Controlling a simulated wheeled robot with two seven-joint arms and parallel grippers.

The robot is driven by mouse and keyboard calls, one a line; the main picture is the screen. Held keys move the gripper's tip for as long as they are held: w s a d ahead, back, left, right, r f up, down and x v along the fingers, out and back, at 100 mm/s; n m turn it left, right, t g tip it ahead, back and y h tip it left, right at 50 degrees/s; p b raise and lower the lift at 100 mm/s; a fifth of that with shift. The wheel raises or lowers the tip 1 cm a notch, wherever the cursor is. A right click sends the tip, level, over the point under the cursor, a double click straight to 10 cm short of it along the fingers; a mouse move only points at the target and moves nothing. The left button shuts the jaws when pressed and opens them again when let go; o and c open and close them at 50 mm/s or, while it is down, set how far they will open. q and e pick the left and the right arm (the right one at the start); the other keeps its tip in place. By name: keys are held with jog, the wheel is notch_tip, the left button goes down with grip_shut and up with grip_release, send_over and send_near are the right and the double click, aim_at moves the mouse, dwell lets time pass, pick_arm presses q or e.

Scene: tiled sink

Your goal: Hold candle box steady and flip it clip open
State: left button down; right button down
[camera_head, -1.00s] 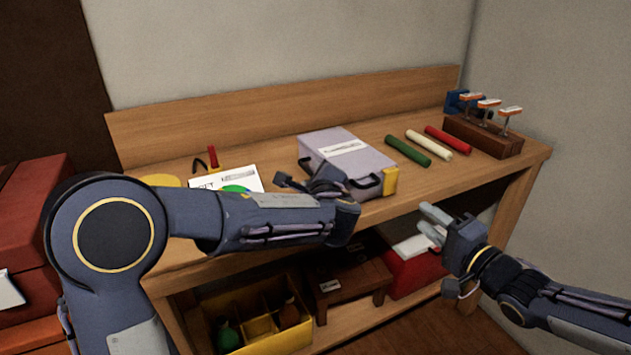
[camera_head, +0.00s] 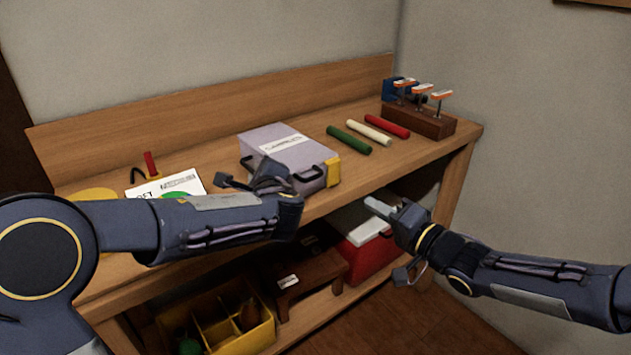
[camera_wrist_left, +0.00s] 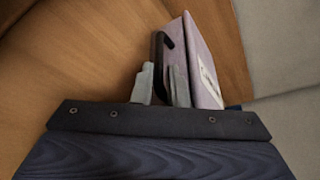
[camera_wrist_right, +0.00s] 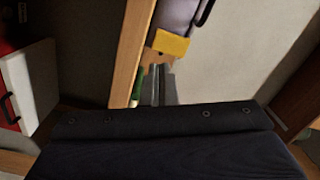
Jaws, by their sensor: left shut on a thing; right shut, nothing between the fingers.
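The candle box (camera_head: 278,148) is a pale lavender case with a white label, lying on the bench. It has dark handles on its front and a yellow clip (camera_head: 333,168) at its front right corner. My left gripper (camera_head: 252,170) is at the box's front left. In the left wrist view its fingers (camera_wrist_left: 162,84) are shut on a dark handle (camera_wrist_left: 160,50) beside the lavender side. My right gripper (camera_head: 378,207) is shut and empty, in front of the bench edge, to the right of and below the clip. The clip also shows in the right wrist view (camera_wrist_right: 171,43), beyond the fingertips (camera_wrist_right: 160,86).
Green (camera_head: 349,140), cream (camera_head: 369,132) and red (camera_head: 387,126) candles lie right of the box. A wooden block with clamps (camera_head: 420,119) stands at the right end. A printed sheet (camera_head: 182,182) lies left. The shelf below holds a yellow divided crate (camera_head: 212,325) and a red box (camera_head: 369,259).

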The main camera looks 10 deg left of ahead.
pick_arm(q)
jog(key=shift+f, duration=0.3)
pick_arm(e)
jog(key=s+d+n, duration=0.1)
jog(key=n, duration=0.9)
jog(key=s+d+n, duration=0.1)
jog(key=n, duration=1)
jog(key=s+d+n, duration=0.1)
jog(key=n, duration=0.9)
jog(key=shift+s+d, duration=0.15)
jog(key=shift+d, duration=0.15)
